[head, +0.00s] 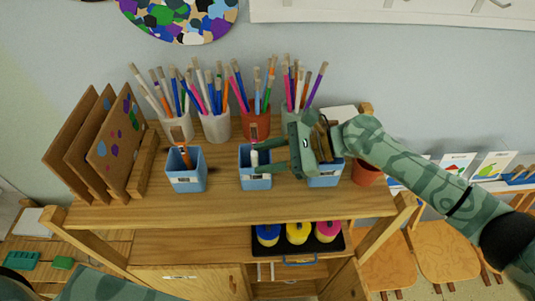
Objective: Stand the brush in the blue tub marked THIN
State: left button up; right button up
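Three blue tubs stand along the front of the wooden shelf: a left tub (187,182), a middle tub (256,181) and a right tub (324,182). Each has a small pale label, too small to read. A brush with a white lower part (254,158) stands upright in the middle tub. An orange brush (185,157) leans in the left tub. My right gripper (264,157) reaches in from the right at the middle tub's rim, its fingers apart with a gap wider than the brush, right beside it. My gripper hides part of the right tub. My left gripper is out of view.
Behind the tubs stand several pots full of brushes (217,126). Wooden boards (116,146) stand at the left, and a terracotta pot (366,173) at the right. A black tray (326,243) with blue, yellow and pink paint pots is below.

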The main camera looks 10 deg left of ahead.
dwell(0.4)
jog(key=b+v, duration=0.3)
jog(key=v, duration=1.3)
jog(key=shift+d+b, duration=0.2)
jog(key=shift+b, duration=0.1)
